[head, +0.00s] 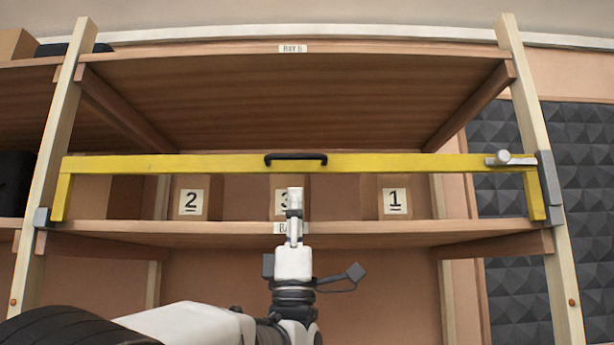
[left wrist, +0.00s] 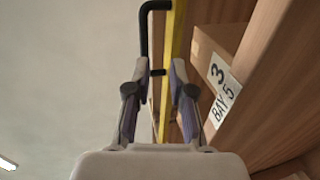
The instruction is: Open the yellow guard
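The yellow guard (head: 400,163) is a long bar across the front of the shelf bay, with short legs down at both ends. A black handle (head: 296,157) is on its middle; it also shows in the left wrist view (left wrist: 145,35). A silver bolt with a round knob (head: 503,158) is on the guard's right end. My left gripper (head: 295,195) is in front of the bay, just below the handle in the head view. In the left wrist view its fingers (left wrist: 158,68) stand apart, with the handle's end showing between them. Contact cannot be told. My right gripper is not in view.
Behind the guard stand boxes labelled 2 (head: 191,201), 3 and 1 (head: 395,201); my gripper partly hides box 3. The lower shelf (head: 400,228) and upper shelf (head: 200,60) span two wooden posts. Grey foam panels (head: 590,150) are at the right.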

